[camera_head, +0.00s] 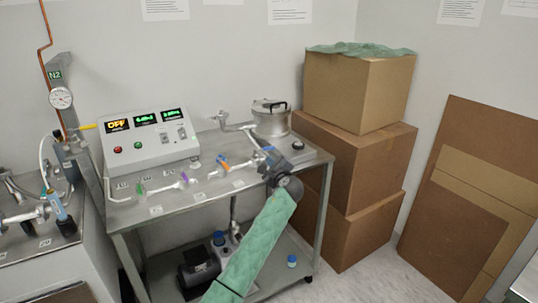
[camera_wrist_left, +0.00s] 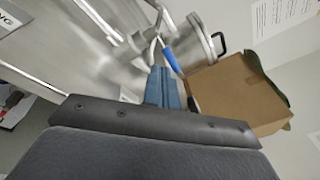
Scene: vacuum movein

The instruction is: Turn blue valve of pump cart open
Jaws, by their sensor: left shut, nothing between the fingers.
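The blue valve handle (camera_head: 268,150) sits on the metal piping at the right part of the pump cart's top (camera_head: 215,195), just in front of the round metal chamber (camera_head: 271,120). In the left wrist view the blue handle (camera_wrist_left: 171,60) lies slantwise just beyond my fingertips. My left gripper (camera_head: 272,164) reaches in on its green-sleeved arm and is right by the valve. In the left wrist view its blue-grey fingers (camera_wrist_left: 161,72) are together with nothing between them. I cannot tell whether they touch the handle. My right gripper is not in view.
An orange handle (camera_head: 223,166) and a purple one (camera_head: 184,176) are on the piping farther left. A controller box (camera_head: 148,140) stands at the cart's back left. Stacked cardboard boxes (camera_head: 350,150) stand right of the cart. A pump (camera_head: 200,268) sits on the lower shelf.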

